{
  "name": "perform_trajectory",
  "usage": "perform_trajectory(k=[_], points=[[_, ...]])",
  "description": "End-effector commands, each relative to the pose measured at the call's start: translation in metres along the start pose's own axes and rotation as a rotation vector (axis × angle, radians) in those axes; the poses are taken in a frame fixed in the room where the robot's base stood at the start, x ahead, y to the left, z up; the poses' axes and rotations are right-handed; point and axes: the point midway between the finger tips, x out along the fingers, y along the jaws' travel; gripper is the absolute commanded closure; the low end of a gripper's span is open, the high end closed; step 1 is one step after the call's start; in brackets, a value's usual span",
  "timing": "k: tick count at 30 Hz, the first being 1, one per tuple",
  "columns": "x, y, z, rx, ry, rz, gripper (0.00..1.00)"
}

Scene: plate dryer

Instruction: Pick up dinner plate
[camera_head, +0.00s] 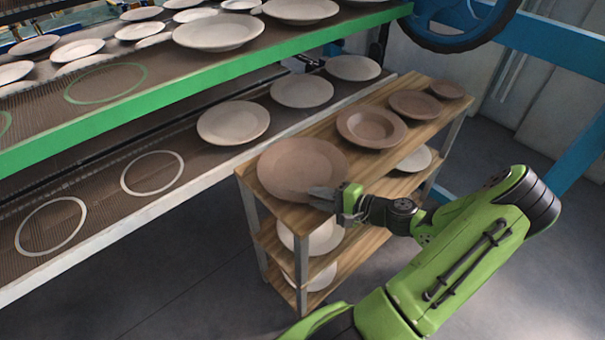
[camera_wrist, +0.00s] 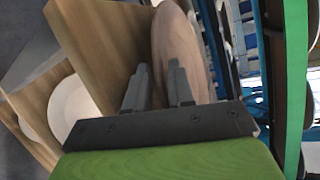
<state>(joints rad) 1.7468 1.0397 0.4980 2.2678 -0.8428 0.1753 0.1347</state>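The large brown dinner plate (camera_head: 302,165) lies flat on the near-left end of a wooden shelf cart's top (camera_head: 364,171). My gripper (camera_head: 318,193) is at the plate's near-right rim, reaching in from the right. In the wrist view, the two fingers of my gripper (camera_wrist: 160,82) stand apart with a narrow gap. The plate (camera_wrist: 183,45) appears there edge-on, its rim close to the gap and its lower part behind the right finger. I cannot tell whether the rim lies between the fingers or whether they touch it.
A brown bowl-like plate (camera_head: 371,127) and smaller brown dishes (camera_head: 415,104) stand behind on the cart top. Pale plates (camera_head: 312,238) sit on its lower shelves. The green-edged rack (camera_head: 215,69) with several plates is at left; its lower tier has empty marked rings (camera_head: 152,173).

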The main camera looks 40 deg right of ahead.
Motion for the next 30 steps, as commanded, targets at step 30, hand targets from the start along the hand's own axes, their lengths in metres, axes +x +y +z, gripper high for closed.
perform_trajectory(k=[30], points=[[-0.001,0.0005,-0.0002,0.004,0.002,0.003,1.0]])
